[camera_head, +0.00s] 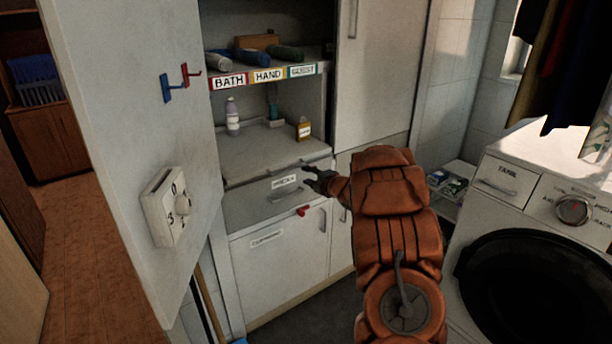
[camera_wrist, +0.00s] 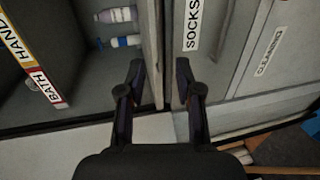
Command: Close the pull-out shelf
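The pull-out shelf (camera_head: 265,156) is a flat pale board in the open cabinet, above the drawer labelled SOCKS (camera_head: 262,190). My gripper (camera_head: 314,180) is at the right end of the shelf's front edge, close to the drawer front. In the wrist view my gripper (camera_wrist: 161,85) has its two dark fingers apart. A pale edge (camera_wrist: 152,55), which seems to be the shelf's front, runs between the fingertips. I cannot tell whether they touch it. The SOCKS label (camera_wrist: 193,24) shows beside the right finger.
An open cabinet door (camera_head: 130,120) with hooks is at left. A washing machine (camera_head: 540,215) stands at right.

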